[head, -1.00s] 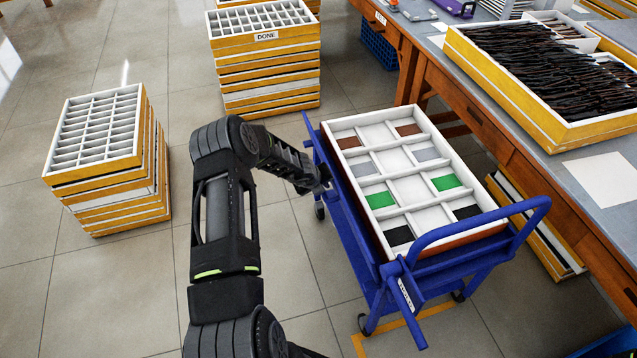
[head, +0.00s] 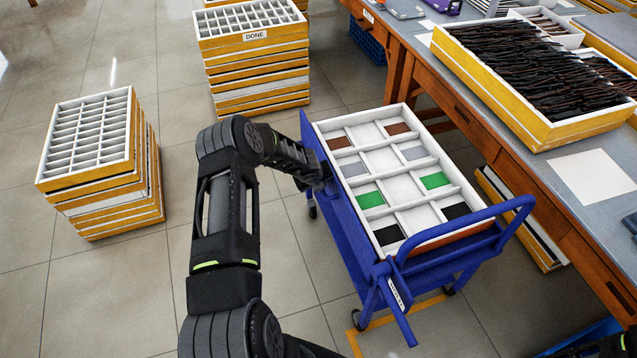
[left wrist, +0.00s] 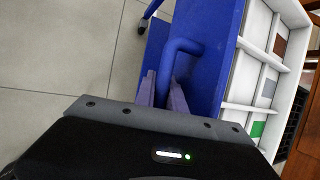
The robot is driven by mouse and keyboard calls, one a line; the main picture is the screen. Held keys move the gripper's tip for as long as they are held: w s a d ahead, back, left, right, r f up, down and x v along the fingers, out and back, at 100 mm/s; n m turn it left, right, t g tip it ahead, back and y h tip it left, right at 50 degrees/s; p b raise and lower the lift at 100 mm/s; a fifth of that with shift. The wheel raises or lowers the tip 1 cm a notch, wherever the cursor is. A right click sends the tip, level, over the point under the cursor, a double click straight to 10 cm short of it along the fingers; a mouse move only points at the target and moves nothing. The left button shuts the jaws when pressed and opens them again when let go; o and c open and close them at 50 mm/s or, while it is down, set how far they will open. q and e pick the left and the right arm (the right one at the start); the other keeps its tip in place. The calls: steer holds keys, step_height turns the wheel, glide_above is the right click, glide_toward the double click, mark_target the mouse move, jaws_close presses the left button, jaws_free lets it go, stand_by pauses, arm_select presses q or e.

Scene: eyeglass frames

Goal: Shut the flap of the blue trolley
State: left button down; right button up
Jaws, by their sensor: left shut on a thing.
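The blue trolley (head: 395,270) stands right of centre in the head view, carrying a white compartment tray (head: 408,187). Its blue flap (head: 314,150) is on the left long side, standing nearly upright close against the tray's side. My left gripper (head: 322,180) is at the outer face of this flap. In the left wrist view its two fingers (left wrist: 163,90) are shut on the bent blue handle (left wrist: 185,45) of the flap, and the flap panel (left wrist: 216,60) lies just right of them. My right gripper is out of view.
Tray stacks stand on the floor at left (head: 100,190) and at the back (head: 255,75). A wooden workbench (head: 520,190) runs along the right, with a tray of dark eyeglass frames (head: 540,80).

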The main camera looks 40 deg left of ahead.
arm_select(q)
steer(key=c, duration=1.7)
jaws_free()
steer(key=shift+f, duration=0.1)
steer(key=v, duration=0.8)
steer(key=shift+b, duration=0.4)
steer(key=shift+f, duration=0.15)
